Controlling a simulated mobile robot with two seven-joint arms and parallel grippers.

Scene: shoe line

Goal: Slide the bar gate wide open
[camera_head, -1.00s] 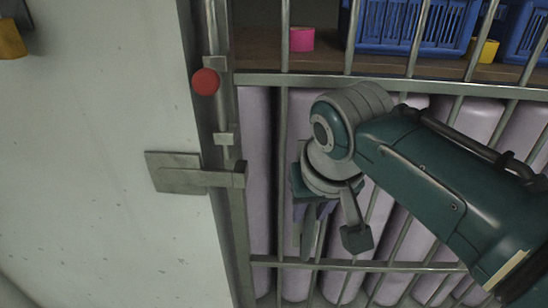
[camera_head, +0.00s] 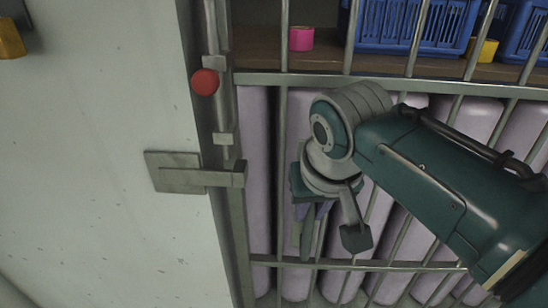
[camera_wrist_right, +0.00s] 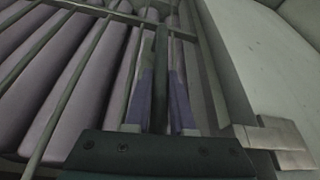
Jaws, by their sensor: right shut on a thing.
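The bar gate (camera_head: 350,79) is a grey metal frame with upright bars and cross rails, filling the right of the head view. Its edge post (camera_head: 235,210) stands close beside the pale wall edge, with no clear gap between them. A red knob (camera_head: 205,82) sits on a rod along that edge. My right gripper (camera_head: 312,232) is at the gate, low in the middle of the head view. In the right wrist view my right gripper (camera_wrist_right: 160,95) has its two fingers shut around an upright gate bar (camera_wrist_right: 160,65). My left gripper is not in view.
A metal bracket (camera_head: 180,173) on the pale wall (camera_head: 90,130) reaches across the gate's edge. Behind the bars are lilac padded columns (camera_head: 255,180) and a brown shelf with blue crates (camera_head: 395,20), a pink cup (camera_head: 302,39) and a yellow one (camera_head: 485,50).

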